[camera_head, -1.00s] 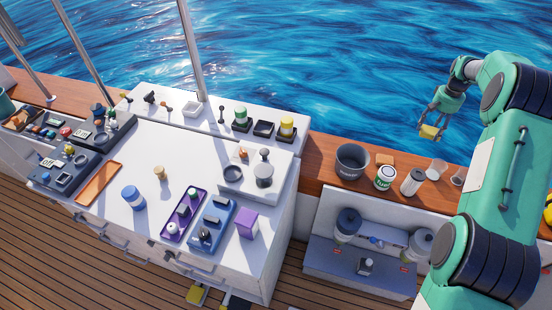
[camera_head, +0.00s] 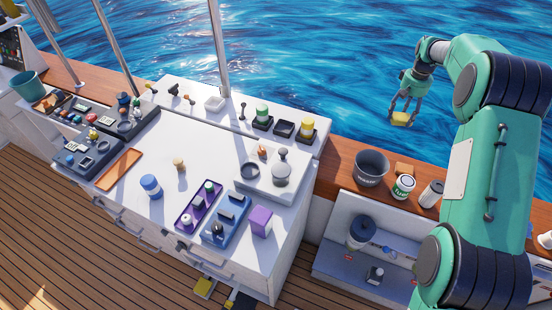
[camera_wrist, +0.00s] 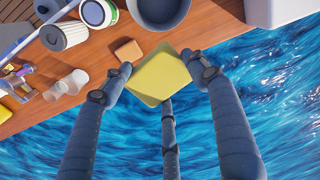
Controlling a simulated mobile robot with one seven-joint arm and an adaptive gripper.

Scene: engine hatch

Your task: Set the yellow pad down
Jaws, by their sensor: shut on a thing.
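The yellow pad (camera_head: 402,118) is held in my gripper (camera_head: 404,108) at the upper right of the head view. It hangs in the air, with water behind it, beyond the wooden ledge (camera_head: 338,163). In the wrist view the yellow pad (camera_wrist: 160,76) is a flat square between the dark fingers of my gripper (camera_wrist: 163,78). The fingers touch its edges, and a third finger reaches its lower side. The pad is apart from the ledge, which shows at the upper left of the wrist view (camera_wrist: 95,88).
On the ledge stand a dark grey bucket (camera_head: 371,168), an orange-brown block (camera_head: 404,169), a white-green can (camera_head: 403,187) and a white cylinder (camera_head: 431,194). A white cabinet top (camera_head: 150,145) with trays and small objects lies left. Open water lies past the ledge.

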